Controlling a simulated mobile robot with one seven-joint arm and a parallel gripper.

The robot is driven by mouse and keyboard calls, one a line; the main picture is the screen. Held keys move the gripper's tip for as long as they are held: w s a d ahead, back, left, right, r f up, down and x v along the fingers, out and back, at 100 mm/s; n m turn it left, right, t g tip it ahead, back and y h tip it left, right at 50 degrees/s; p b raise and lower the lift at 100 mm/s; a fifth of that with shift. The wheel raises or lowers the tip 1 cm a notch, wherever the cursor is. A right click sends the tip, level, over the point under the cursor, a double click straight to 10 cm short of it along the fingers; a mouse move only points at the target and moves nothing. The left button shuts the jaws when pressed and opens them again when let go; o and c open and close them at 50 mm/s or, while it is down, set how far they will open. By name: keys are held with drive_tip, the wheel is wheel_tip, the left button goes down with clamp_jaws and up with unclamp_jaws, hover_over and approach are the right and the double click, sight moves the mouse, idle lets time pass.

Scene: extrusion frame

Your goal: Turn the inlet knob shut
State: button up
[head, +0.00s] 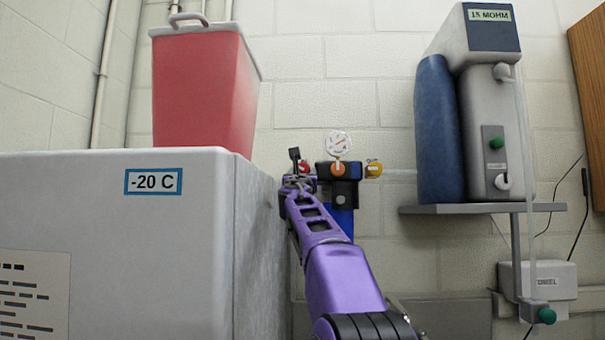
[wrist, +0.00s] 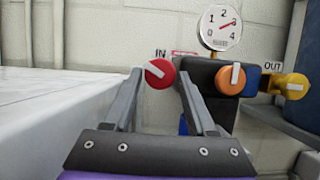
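The inlet knob is the red round knob (wrist: 160,73) with a white bar, beside an "IN" label on the left of the filter assembly. The bar slants from upper left to lower right. In the head view the red knob (head: 305,167) shows partly behind my gripper (head: 296,178). In the wrist view my gripper (wrist: 160,78) has its two fingers apart, one on each side of the knob. A narrow gap seems to show on both sides. Whether the fingertips reach the knob's depth is hard to tell.
An orange knob (wrist: 230,79) and a yellow outlet knob (wrist: 291,86) sit to the right. A gauge (wrist: 220,28) above reads near 3. A -20 C freezer (head: 110,245) stands close on the left, with a red bin (head: 203,90) on top.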

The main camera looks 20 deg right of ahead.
clamp_jaws()
drive_tip(key=m, duration=0.1)
drive_tip(key=m+h, duration=0.1)
drive_tip(key=shift+a+m+g, duration=0.2)
drive_tip(key=shift+m+g, duration=0.1)
drive_tip(key=shift+m+g+h+p, duration=0.3)
drive_tip(key=shift+m+h, duration=0.2)
drive_tip(key=shift+m, duration=0.5)
drive_tip(key=shift+o, duration=2.1)
unclamp_jaws()
